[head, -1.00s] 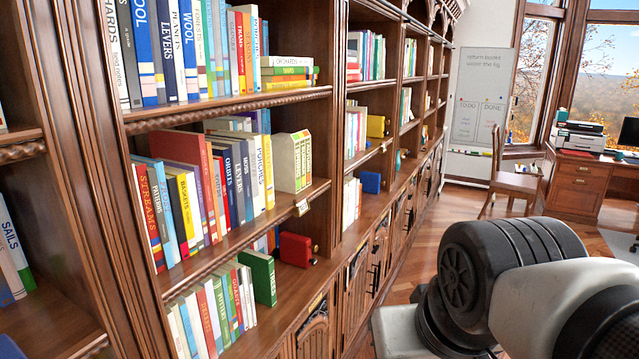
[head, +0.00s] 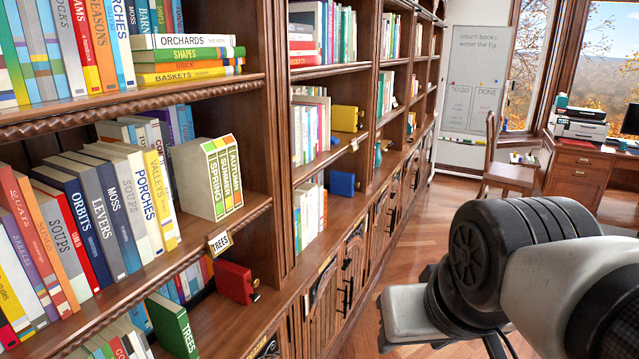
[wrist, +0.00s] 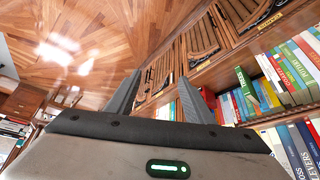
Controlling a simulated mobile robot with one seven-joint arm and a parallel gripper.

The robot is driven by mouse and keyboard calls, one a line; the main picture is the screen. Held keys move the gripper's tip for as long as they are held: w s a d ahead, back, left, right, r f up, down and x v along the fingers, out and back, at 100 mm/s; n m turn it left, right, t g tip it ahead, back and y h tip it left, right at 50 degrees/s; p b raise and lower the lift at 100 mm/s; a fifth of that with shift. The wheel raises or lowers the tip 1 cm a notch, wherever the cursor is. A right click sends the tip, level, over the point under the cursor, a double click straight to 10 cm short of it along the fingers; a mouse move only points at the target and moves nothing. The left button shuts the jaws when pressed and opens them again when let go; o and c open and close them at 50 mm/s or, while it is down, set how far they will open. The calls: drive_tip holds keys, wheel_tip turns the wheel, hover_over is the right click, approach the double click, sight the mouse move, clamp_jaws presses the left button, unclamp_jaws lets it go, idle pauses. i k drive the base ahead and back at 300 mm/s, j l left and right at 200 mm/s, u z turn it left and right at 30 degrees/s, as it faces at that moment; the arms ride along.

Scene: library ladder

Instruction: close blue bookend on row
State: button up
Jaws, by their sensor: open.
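The blue bookend (head: 342,183) is a small block on a middle-height shelf of the second bay, in the head view. It stands just beyond a row of mostly pale books (head: 309,212). I cannot tell how wide the gap between bookend and row is. My gripper (wrist: 159,77) is open and empty in the wrist view, its two fingers apart with floor and cabinet fronts behind them. I cannot make out the blue bookend in the wrist view. In the head view my arm is folded at the lower right and the fingers are hidden.
A red bookend (head: 235,282) is on the near bay's lower shelf, and a yellow one (head: 346,118) is above the blue. A green book (head: 172,325) juts out near the shelf edge. A chair (head: 509,160) and desk (head: 583,190) stand farther off. The wooden floor (head: 400,262) beside the bookcase is clear.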

sight(342, 184)
drive_tip(key=i+l, duration=0.35)
drive_tip(key=i+l+z, duration=0.1)
drive_tip(key=i+l, duration=0.25)
drive_tip(key=i, duration=0.25)
drive_tip(key=i+l, duration=0.3)
drive_tip(key=i, duration=0.15)
drive_tip(key=i+l, duration=0.35)
drive_tip(key=i, duration=0.15)
drive_tip(key=i+l+z, duration=0.1)
drive_tip(key=i+l, duration=0.2)
drive_tip(key=i, duration=0.15)
drive_tip(key=i+l, duration=0.3)
drive_tip(key=i, duration=0.2)
drive_tip(key=z, duration=0.05)
